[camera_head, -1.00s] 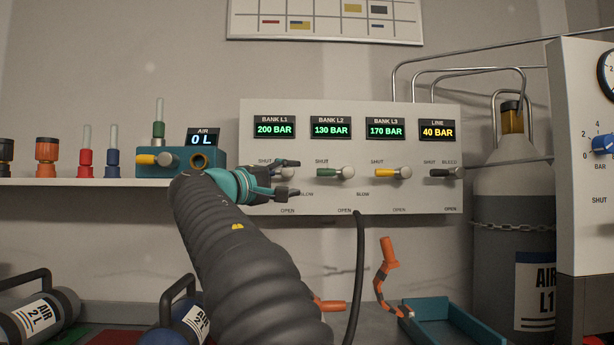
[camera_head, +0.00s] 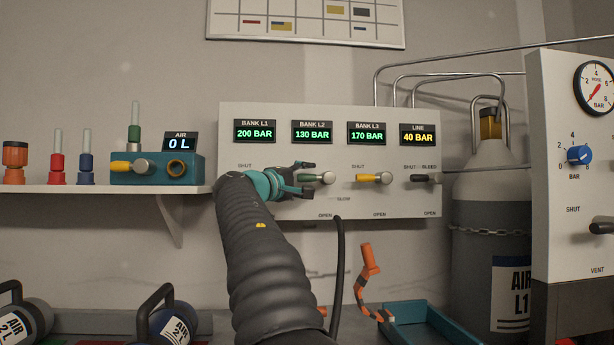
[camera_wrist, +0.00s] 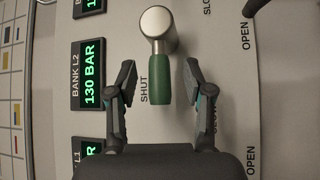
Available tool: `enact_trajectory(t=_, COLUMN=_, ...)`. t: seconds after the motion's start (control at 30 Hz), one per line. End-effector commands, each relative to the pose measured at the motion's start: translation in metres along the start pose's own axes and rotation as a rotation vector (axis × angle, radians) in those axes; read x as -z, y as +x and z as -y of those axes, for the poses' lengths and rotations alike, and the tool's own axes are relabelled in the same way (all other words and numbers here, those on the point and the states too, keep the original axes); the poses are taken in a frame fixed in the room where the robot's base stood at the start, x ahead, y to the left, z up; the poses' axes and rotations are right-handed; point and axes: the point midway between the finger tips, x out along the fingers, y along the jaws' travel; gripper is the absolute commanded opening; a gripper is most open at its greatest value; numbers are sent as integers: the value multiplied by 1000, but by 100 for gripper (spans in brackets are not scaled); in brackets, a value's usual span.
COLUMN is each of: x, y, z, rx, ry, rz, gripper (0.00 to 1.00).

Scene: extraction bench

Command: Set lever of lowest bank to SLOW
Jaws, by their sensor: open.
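The panel (camera_head: 230,205) shows BANK L1 at 200 BAR, BANK L2 at 130 BAR and BANK L3 at 170 BAR. L2 reads lowest. The L2 lever has a green handle (camera_wrist: 160,85) and a silver hub (camera_head: 328,177). In the wrist view the handle points from its hub toward the SHUT mark side, between my open fingers and apart from both. My gripper (camera_head: 308,178) is in front of the L2 lever, and partly hides it in the head view. The L1 lever is hidden behind my arm.
The yellow L3 lever (camera_head: 372,178) and black line lever (camera_head: 424,179) sit to the right on the same panel. A shelf (camera_head: 60,189) with a teal block (camera_head: 150,178) is at left.

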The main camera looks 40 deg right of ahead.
Motion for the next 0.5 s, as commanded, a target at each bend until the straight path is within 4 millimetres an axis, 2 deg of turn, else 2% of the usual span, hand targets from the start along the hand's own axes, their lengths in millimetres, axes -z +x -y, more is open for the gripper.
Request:
enact_trajectory(t=0.37, x=0, y=6, z=0, rx=0, ry=1, rz=0, gripper=52)
enact_trajectory(t=0.5, x=0, y=6, z=0, rx=0, ry=1, rz=0, gripper=19)
